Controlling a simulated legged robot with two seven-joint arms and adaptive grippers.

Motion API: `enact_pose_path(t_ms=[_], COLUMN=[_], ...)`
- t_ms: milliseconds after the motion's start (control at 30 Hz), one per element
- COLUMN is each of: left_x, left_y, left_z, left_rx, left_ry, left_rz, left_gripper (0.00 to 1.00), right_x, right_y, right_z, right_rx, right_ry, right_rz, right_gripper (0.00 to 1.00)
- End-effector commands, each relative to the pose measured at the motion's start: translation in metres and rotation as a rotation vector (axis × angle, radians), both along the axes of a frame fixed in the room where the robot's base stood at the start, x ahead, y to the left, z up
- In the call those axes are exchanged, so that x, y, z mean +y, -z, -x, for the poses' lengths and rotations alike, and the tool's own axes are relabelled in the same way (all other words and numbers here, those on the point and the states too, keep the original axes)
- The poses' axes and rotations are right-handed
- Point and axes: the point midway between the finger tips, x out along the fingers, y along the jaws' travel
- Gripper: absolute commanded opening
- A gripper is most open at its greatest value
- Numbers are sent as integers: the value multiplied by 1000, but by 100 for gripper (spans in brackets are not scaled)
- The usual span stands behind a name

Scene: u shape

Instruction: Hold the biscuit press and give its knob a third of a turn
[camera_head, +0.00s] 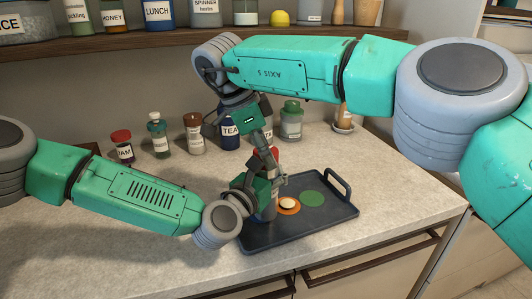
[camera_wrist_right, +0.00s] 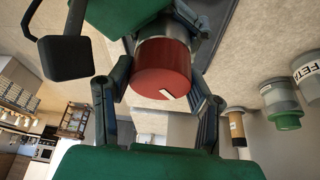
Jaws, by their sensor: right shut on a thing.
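The biscuit press stands upright at the left part of the dark tray (camera_head: 325,228). Its grey body (camera_head: 268,212) is mostly hidden by my left gripper (camera_head: 268,186), whose fingers are closed around it. Its red knob (camera_wrist_right: 163,72) has a white mark on its top face, near the edge facing my right wrist. My right gripper (camera_head: 266,150) comes down from above, its fingers on both sides of the knob. In the right wrist view my right gripper (camera_wrist_right: 158,95) has one finger at each side of the red knob.
An orange disc (camera_head: 288,209) with a pale round piece and a green disc (camera_head: 312,199) lie on the tray. Several jars, including a jam jar (camera_head: 122,147) and a green-lidded jar (camera_head: 291,120), stand behind. A shelf (camera_head: 130,42) runs above. The front left counter is clear.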

Motion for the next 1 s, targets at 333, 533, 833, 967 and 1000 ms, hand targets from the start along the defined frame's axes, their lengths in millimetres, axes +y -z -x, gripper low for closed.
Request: enact_pose_path(t_ms=[333,533,833,967,1000], left_x=[-3,-2,-1,-1,-1], left_y=[1,1,1,1,1], left_z=[3,2,1,1,1], left_rx=[2,3,3,2,2], left_ry=[8,6,3,2,2], left_rz=[-2,-1,-1,-1,-1], left_gripper=[0,0,0,0,0], right_x=[0,0,0,1,2], right_y=[-1,-1,-11,-34,-43], right_z=[-2,-1,-1,-2,-2], right_rx=[-7,-4,-4,-6,-7], right_ry=[1,0,0,1,1], right_rz=[-2,-2,-1,-1,-2], right_gripper=[49,67,67,67,67])
